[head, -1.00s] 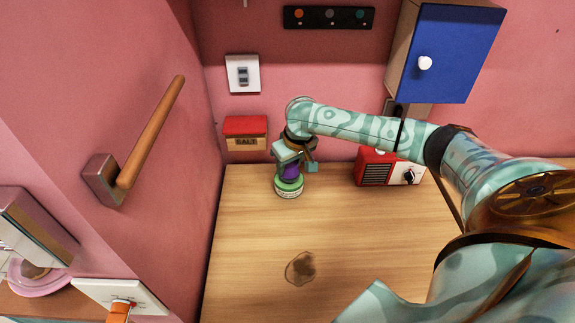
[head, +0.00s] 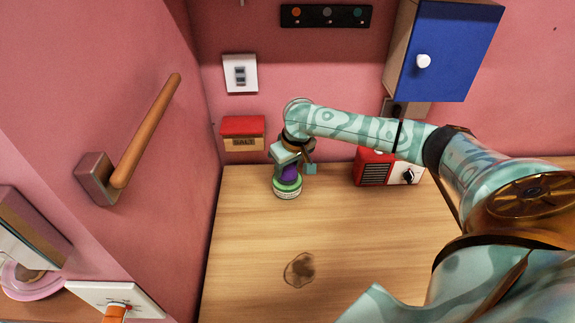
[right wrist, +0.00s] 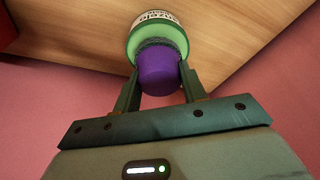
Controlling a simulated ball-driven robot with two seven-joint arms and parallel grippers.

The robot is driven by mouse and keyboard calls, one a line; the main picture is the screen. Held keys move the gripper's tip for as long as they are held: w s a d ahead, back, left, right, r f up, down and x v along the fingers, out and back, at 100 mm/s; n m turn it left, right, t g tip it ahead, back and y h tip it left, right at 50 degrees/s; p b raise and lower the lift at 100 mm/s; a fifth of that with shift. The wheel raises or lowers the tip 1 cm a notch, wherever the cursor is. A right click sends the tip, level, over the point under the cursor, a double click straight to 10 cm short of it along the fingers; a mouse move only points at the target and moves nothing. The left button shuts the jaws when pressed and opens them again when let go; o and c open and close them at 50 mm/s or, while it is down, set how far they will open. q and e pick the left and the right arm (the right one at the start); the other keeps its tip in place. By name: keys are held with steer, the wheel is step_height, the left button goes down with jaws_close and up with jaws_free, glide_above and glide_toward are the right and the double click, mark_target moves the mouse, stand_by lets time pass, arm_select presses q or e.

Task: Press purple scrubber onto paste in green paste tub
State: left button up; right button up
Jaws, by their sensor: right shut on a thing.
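The purple scrubber (head: 289,174) is held in my right gripper (head: 296,166), which is shut on it above the counter. It shows larger between the fingers in the right wrist view (right wrist: 159,73). Its dark lower end meets the mouth of the green paste tub (right wrist: 133,42), and I see no gap between them. The tub (head: 287,190) stands on the wooden counter near the back wall, with a white label on its side. The paste inside is hidden by the scrubber. My left gripper is not in view.
A dark stain (head: 299,270) lies on the counter (head: 370,240). A red radio-like box (head: 375,168) stands right of the tub. A red-lidded salt box (head: 243,132) is on the wall behind. A blue cabinet (head: 452,50) hangs at upper right. The counter's middle is clear.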

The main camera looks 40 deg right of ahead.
steer(key=shift+f, duration=0.4)
stand_by(0.3)
steer(key=shift+s+f+p, duration=0.1)
steer(key=shift+f+p, duration=0.05)
steer(key=shift+p, duration=0.55)
stand_by(2.0)
step_height(320, 180, up, 4)
steer(key=p, duration=0.4)
steer(key=shift+f, duration=0.2)
step_height(320, 180, up, 4)
steer(key=p, duration=0.5)
steer(key=shift+f+p, duration=0.15)
steer(key=shift+p, duration=0.2)
steer(key=shift+f, duration=0.1)
